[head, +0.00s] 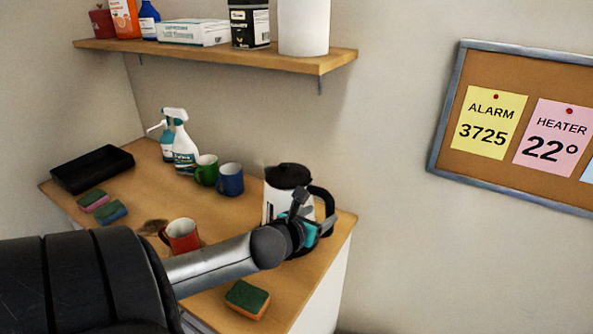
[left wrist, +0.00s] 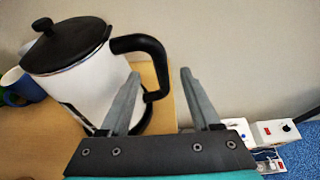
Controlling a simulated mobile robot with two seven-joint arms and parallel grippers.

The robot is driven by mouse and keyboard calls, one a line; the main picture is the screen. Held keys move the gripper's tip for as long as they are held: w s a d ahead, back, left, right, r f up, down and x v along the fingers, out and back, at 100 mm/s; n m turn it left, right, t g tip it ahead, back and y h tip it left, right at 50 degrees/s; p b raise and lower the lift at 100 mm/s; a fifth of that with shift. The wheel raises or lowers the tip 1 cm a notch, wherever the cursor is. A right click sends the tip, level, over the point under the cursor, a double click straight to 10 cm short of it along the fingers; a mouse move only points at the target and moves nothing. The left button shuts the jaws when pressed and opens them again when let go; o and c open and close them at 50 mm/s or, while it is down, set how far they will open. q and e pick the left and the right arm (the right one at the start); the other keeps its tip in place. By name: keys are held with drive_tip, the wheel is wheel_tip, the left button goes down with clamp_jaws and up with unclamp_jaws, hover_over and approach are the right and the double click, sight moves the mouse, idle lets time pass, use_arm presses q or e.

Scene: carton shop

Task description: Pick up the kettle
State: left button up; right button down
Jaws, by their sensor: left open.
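The kettle (head: 273,205) is white with a black lid and a black handle. It stands upright near the right end of the wooden counter. It also shows in the left wrist view (left wrist: 85,75), with its handle (left wrist: 148,45) towards the right. My left gripper (head: 308,210) is at the handle side of the kettle, in front of part of its body. In the left wrist view my left gripper (left wrist: 160,74) is open, and the handle's outer part appears between its fingertips. I cannot tell whether a finger touches it. My right gripper is not in view.
A red mug (head: 182,235) and a sponge (head: 247,299) lie near my left arm. Green (head: 206,170) and blue (head: 231,180) mugs, spray bottles (head: 183,150), sponges and a black tray (head: 92,168) stand further left. A loaded shelf (head: 300,62) hangs above.

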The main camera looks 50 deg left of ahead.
use_arm(q)
drive_tip(key=b+x, duration=0.1)
drive_tip(key=x, duration=0.9)
drive_tip(key=shift+f, duration=0.2)
clamp_jaws()
idle(0.5)
idle(0.8)
drive_tip(key=shift+w+a+r, duration=0.1)
drive_tip(key=shift+w+r, duration=0.05)
drive_tip(key=shift+r, duration=0.1)
